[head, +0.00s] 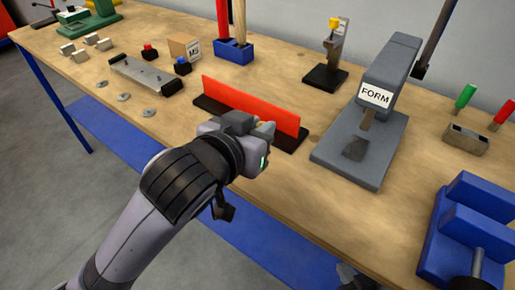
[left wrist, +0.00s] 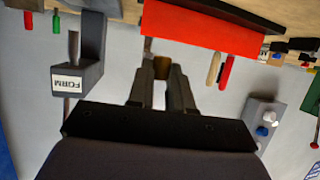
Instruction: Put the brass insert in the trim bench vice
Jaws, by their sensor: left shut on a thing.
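My left gripper (head: 266,134) is above the bench, in front of the red upright plate. In the left wrist view its two fingers (left wrist: 162,82) are shut on a small brass-coloured piece, the brass insert (left wrist: 162,65), at their tips. The insert is hidden by the gripper in the head view. A blue vice (head: 450,222) with a grey screw stands at the lower right, partly cut off by the frame, well apart from my left gripper. A small dark grey part, likely my right gripper (head: 355,277), shows at the bottom edge; its fingers cannot be made out.
A red plate (head: 250,105) on a black base stands beside my left gripper. A grey press marked FORM (head: 390,75) stands between it and the blue vice. A black stand (head: 327,76) is behind. Bare bench top lies along the front edge, right of the red plate.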

